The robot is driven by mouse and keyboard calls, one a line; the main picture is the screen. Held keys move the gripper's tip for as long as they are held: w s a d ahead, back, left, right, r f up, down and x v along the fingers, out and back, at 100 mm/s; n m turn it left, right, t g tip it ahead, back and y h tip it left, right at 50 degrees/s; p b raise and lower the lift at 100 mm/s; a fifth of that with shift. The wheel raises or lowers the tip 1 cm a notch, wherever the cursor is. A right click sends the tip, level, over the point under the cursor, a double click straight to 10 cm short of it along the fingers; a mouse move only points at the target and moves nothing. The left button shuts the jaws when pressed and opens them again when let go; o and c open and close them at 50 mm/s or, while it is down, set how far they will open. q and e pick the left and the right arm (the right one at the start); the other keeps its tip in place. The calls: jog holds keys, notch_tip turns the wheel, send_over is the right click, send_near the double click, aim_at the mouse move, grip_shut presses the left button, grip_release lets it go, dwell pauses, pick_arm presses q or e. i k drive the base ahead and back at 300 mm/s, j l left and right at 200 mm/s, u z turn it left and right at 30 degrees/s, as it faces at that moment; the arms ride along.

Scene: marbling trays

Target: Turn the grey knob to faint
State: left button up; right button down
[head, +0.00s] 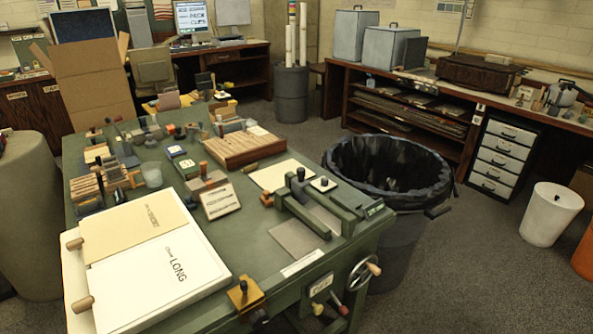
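I cannot make out a grey knob or the word faint for certain in the head view. Knob-like parts near the front of the green table (255,228) include a dark knob on a yellow plate (245,295) at the front edge and a dark knob on a small white square (323,184) at the right. Neither of my grippers shows.
A large white board (205,275) marked LONG covers the front left of the table. A green press-like device (305,212) stands at the right. Several blocks and tools crowd the back. A black-lined bin (395,200) stands close to the right; grey floor is open beyond.

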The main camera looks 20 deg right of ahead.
aim_at(324, 180)
jog(key=i+l+u, duration=0.2)
jog(key=l, duration=0.6)
jog(key=i+l+u, duration=0.1)
jog(key=l+u, duration=0.15)
jog(key=l, duration=0.55)
jog(key=l+u, duration=0.2)
jog(key=l, duration=0.6)
